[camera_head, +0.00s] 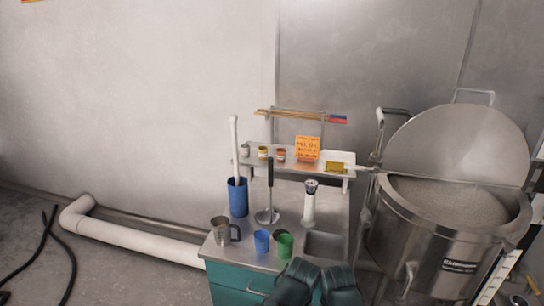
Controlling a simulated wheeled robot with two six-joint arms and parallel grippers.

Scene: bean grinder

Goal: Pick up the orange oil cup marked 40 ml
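A small orange-red cup (281,155) stands on the raised white shelf (316,169) at the back of the counter. Any marking on it is too small to read. A yellow cup (263,152) and a pale grey cup (245,150) stand to its left on the same shelf. An orange lettered card (307,149) stands close to its right. Neither of my grippers can be made out. Two dark rounded shapes at the bottom middle may be part of my arms, but no fingers show there. Nothing is seen touching the orange-red cup.
In front of the shelf stand a tall blue container (238,197), a metal jug (221,232), a blue cup (262,241), a green cup (285,245), a black-handled tool (270,187) and a white grinder (309,204). A large steel pot (450,238) stands at right.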

